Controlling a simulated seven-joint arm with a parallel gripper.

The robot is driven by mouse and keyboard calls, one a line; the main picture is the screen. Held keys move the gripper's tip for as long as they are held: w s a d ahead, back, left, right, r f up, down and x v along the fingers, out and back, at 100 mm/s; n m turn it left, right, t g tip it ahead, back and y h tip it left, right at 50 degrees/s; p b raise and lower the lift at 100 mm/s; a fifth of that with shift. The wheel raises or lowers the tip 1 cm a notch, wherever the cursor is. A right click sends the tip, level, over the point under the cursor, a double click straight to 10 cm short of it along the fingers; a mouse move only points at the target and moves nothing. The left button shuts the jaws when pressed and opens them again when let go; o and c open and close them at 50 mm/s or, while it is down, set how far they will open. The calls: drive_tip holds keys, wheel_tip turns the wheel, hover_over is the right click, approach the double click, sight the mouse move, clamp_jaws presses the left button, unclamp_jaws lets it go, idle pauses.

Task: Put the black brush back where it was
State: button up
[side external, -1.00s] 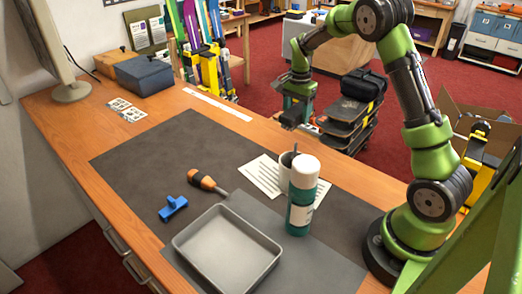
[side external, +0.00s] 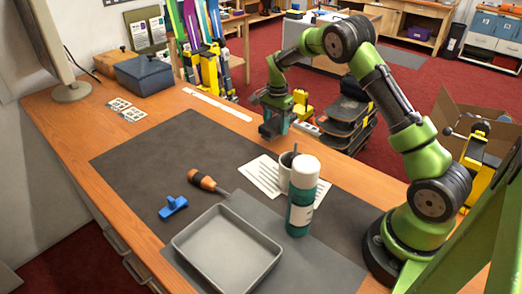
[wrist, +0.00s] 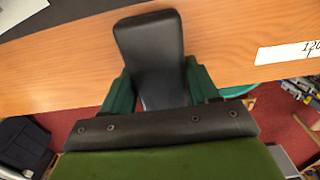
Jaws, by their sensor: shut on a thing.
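My gripper (wrist: 150,90) is shut on the black brush (wrist: 150,45), whose broad dark body sticks out past the fingers in the wrist view. In the side view my gripper (side external: 275,118) hangs over the far edge of the bench, with the dark brush (side external: 268,131) at its lower end. The brush covers part of the wooden border below it in the wrist view. Its contact with the bench cannot be told.
A white-capped teal bottle (side external: 302,200), a cup (side external: 287,170) and a paper sheet (side external: 262,175) stand right of centre. A grey tray (side external: 185,245), blue tool (side external: 173,207) and orange-handled screwdriver (side external: 202,181) lie nearer. The mat's (side external: 185,145) far left part is clear.

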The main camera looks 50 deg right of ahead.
drive_tip(key=shift+f, duration=0.85)
drive_tip(key=o, duration=1)
drive_tip(key=shift+f, duration=0.15)
